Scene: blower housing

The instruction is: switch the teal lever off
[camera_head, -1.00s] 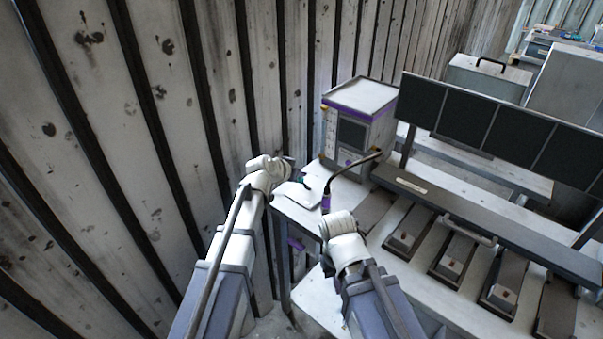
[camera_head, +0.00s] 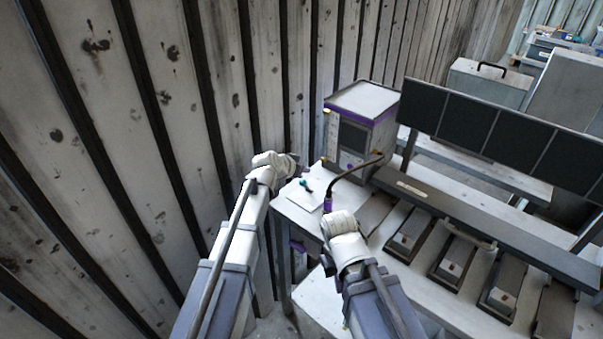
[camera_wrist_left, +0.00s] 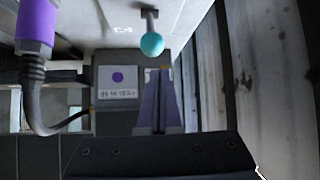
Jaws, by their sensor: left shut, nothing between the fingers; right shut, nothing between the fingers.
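The teal lever (camera_head: 306,185) stands on a white plate (camera_head: 301,197) at the left end of the bench. In the left wrist view its teal ball knob (camera_wrist_left: 152,43) sits on a thin metal rod, just beyond the fingertips. My left gripper (camera_head: 302,167) is shut and empty, close to the lever on its wall side. Its closed fingers show in the left wrist view (camera_wrist_left: 160,85), and a small gap seems to separate them from the knob. My right gripper (camera_head: 328,265) is shut and empty, low in front of the bench edge, partly hidden by its wrist.
A gooseneck stalk with a purple base (camera_head: 328,204) stands right of the lever. A white cabinet (camera_head: 362,115) stands behind. The slatted wall (camera_head: 215,90) is close on the left.

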